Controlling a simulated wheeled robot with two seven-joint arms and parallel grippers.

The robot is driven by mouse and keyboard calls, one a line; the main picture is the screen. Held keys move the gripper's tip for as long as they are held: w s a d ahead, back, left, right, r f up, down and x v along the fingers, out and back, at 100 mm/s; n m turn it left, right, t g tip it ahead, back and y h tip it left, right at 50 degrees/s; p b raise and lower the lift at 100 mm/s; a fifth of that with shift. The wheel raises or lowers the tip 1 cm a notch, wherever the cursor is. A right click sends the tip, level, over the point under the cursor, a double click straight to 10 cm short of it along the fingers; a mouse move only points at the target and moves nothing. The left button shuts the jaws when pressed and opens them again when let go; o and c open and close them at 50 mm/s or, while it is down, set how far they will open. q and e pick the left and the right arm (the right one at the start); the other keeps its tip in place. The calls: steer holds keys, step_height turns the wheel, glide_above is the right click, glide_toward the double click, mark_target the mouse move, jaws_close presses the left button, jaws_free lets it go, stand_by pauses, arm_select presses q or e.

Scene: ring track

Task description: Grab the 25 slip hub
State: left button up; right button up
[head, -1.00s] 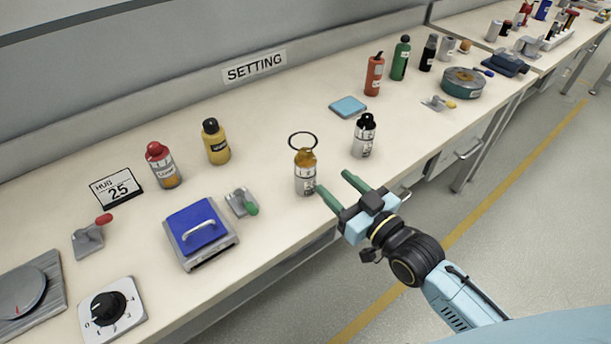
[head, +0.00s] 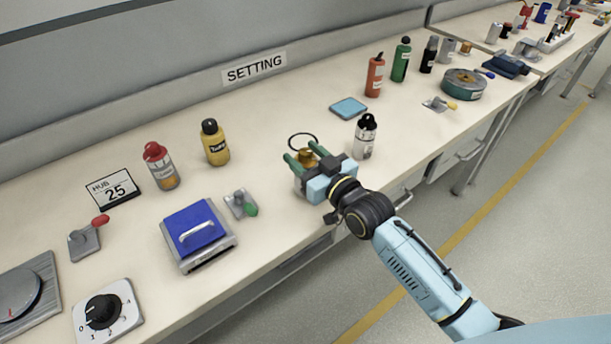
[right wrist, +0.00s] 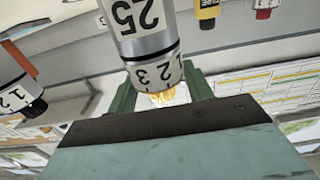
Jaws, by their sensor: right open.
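The 25 slip hub is a small silver cylinder with a gold top (head: 306,156), standing upright near the table's front edge. In the right wrist view its silver body (right wrist: 145,40) carries a large 25 and a number scale. My right gripper (head: 303,154) is open, with a green finger on either side of the hub. Its palm hides most of the hub's body in the head view. In the right wrist view the hub is between the fingers (right wrist: 158,82); I cannot tell whether they touch it. My left gripper is out of view.
A similar silver cylinder with a black top (head: 364,140) stands close on the right. A green-handled clamp (head: 240,203) and a blue-topped device (head: 198,235) are to the left. A thin dark ring (head: 302,140) shows behind the hub. A card (head: 113,189) reads HUB 25.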

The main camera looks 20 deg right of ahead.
steer(key=shift+c, duration=0.2)
jaws_close()
